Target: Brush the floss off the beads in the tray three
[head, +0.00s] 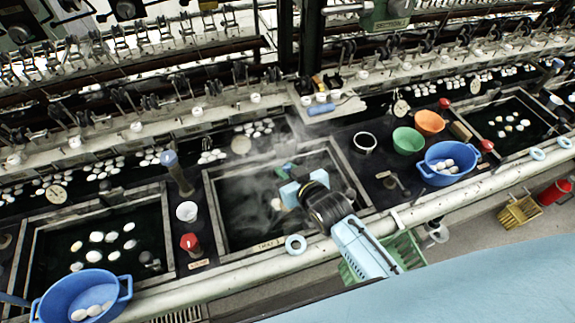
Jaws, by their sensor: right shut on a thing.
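The middle basin (213,205), with a label on its front rim that seems to end in 3, holds dark water under drifting steam. My right gripper (303,186), with light blue fingers, is over the right half of this basin. My left gripper is not in view.
Basins with white beads lie at left (103,240) and right (510,122). Blue tubs (60,300) (449,176) stand on the front ledge. Green (403,141) and orange (430,122) bowls, a white cup (187,211) and a red-topped item (190,243) stand between basins. Reeling machinery runs behind.

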